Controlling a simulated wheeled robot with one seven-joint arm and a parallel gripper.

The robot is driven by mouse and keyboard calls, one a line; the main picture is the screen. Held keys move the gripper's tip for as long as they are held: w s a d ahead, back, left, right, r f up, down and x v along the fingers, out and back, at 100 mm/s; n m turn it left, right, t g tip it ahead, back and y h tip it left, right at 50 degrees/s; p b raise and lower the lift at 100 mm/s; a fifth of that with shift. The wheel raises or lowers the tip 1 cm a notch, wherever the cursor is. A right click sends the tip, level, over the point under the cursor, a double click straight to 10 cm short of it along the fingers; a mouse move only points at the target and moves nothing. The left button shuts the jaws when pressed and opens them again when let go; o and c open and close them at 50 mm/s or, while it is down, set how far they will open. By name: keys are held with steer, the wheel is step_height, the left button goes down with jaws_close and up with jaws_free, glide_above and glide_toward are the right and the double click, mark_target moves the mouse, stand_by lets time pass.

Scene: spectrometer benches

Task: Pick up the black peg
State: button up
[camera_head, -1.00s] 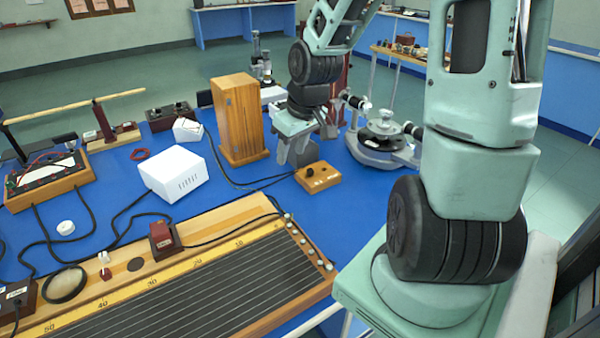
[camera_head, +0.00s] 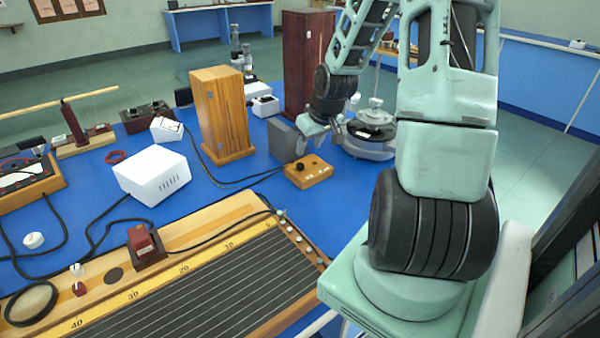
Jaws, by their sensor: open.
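A small black peg (camera_head: 300,166) stands upright in the top of a low wooden block (camera_head: 312,174) on the blue bench. My gripper (camera_head: 319,146) is just beyond the block and slightly right of the peg in the picture. It is apart from the peg, open and holds nothing. My wrist partly hides the fingers, and the exact height of the fingertips over the bench is hard to tell.
A grey block (camera_head: 286,140) stands close to my gripper's left. A tall wooden box (camera_head: 222,115) is farther left, a dark red cabinet (camera_head: 307,60) behind. A round-based instrument (camera_head: 371,135) stands right of my gripper. The long wired board (camera_head: 200,285) fills the front.

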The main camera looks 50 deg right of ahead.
mark_target(301, 164)
steer(key=x, duration=0.9)
steer(key=shift+w+d, duration=0.1)
steer(key=shift+d, duration=0.1)
jaws_close()
